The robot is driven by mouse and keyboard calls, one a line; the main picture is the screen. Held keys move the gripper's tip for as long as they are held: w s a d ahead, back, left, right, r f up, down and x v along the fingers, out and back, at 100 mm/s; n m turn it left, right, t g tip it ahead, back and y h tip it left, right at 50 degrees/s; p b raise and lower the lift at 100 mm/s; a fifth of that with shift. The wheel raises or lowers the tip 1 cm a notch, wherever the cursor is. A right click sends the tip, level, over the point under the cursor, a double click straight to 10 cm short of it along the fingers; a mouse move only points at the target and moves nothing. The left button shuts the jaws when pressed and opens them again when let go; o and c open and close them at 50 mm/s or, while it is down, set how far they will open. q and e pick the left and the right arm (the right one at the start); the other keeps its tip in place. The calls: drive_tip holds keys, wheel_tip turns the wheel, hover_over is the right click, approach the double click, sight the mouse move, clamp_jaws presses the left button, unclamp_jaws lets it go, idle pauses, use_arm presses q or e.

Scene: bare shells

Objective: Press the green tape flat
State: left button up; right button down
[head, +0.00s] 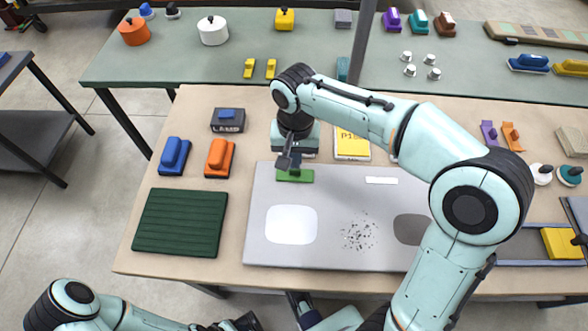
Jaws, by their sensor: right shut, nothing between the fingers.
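The green tape (303,177) is a short strip on the upper left part of the grey board (330,258). My right gripper (287,165) points down at the tape's upper edge, its fingers shut with nothing between them. It hides a little of the tape. I cannot tell whether the fingertips touch the tape, or whether it lies fully flat. My left arm is low at the bottom left; the dark end there (238,323) seems to be my left gripper, cut off by the frame edge, its jaws unclear.
The board also bears a white patch (291,224), dark specks (358,235), a grey patch (411,229) and a white strip (381,180). A blue block (173,156), an orange block (219,157) and a dark green ribbed mat (180,223) lie left. My right arm crosses above the board's right side.

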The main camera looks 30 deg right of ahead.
drive_tip(key=shift+r+p, duration=0.3)
drive_tip(key=shift+r, duration=0.3)
wheel_tip(320, 180, up, 4)
drive_tip(key=p, duration=0.3)
